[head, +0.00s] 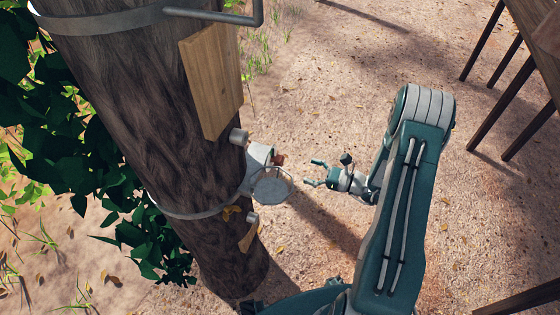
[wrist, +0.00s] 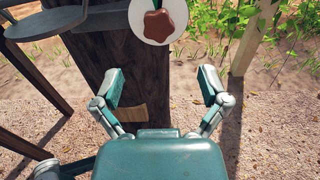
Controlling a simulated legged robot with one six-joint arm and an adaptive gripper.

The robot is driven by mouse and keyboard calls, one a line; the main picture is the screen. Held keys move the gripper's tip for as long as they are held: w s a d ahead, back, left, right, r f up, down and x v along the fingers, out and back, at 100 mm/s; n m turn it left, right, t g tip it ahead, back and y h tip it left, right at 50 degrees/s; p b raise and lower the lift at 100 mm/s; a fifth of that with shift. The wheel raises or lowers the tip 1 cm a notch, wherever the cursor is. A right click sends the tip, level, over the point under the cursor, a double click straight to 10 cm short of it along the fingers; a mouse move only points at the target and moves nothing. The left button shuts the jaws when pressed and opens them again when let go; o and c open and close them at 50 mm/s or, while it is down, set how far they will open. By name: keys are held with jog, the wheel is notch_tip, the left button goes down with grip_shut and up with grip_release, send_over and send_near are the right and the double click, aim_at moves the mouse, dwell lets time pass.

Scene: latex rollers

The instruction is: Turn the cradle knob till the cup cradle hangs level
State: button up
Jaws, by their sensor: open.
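The cradle knob (wrist: 158,26) is reddish brown and star-shaped, on a pale round plate at the top of the wrist view. In the head view the knob (head: 280,159) is small, on the pale housing at the trunk's right side. The cup cradle (head: 271,186) is a grey ring with a shallow grey form, just below the knob. Part of it shows at the wrist view's upper left; I cannot tell its exact tilt. My gripper (head: 316,173) is open and empty, right of the knob and apart from it. Its spread fingers (wrist: 162,88) show below the knob in the wrist view.
The tree trunk (head: 140,105) carries a metal band (head: 110,20), a wooden board (head: 212,80) and a small wooden piece (head: 250,236). Leaves (head: 75,150) crowd its left side. A wooden table with dark legs (head: 485,40) stands at the upper right. Bare ground lies between.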

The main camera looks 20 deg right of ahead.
aim_at(280, 161)
jog(key=x, duration=1)
jog(key=shift+d, duration=0.1)
jog(key=c, duration=1.2)
